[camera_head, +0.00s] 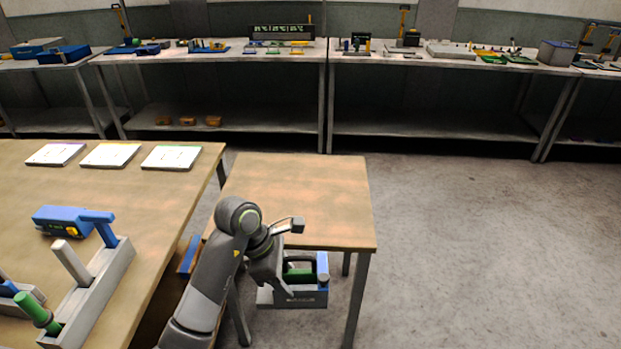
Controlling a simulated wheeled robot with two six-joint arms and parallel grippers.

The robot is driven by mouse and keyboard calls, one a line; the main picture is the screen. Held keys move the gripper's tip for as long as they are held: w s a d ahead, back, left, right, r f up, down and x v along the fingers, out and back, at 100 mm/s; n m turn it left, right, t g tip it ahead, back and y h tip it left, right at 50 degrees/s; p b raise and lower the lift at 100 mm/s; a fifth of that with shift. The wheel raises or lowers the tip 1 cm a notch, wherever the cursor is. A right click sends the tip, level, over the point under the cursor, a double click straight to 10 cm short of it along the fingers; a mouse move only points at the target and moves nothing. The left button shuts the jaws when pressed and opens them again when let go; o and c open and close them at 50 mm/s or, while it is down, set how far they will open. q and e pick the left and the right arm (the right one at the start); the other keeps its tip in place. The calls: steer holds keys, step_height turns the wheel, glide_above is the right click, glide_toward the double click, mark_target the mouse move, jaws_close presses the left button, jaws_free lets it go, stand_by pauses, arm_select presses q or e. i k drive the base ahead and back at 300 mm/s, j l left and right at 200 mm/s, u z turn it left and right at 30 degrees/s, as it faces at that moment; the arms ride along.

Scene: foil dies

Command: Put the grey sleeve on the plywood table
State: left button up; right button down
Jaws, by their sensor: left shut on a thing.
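The plywood table (300,195) is the small wooden-topped table in the middle, and its top is bare. My left gripper (284,285) is at the table's near edge, shut on a grey box-like holder that I take for the grey sleeve (300,299). The sleeve has a green piece (298,272) and a blue piece (322,268) in or on it. It appears in front of the table's near edge, not on the top. The gripper's fingertips are partly hidden against the sleeve. My right gripper is not in view.
A larger wooden table (130,205) stands at the left, with white cards (110,155), a blue box (62,220) and a grey rack (95,290) of coloured handles. A gap separates the tables. Benches (210,55) line the back wall. Floor is open at the right.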

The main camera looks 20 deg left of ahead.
mark_target(304, 189)
steer(key=i+j, duration=0.15)
steer(key=i, duration=0.6)
steer(key=i+j, duration=0.1)
steer(key=i, duration=0.7)
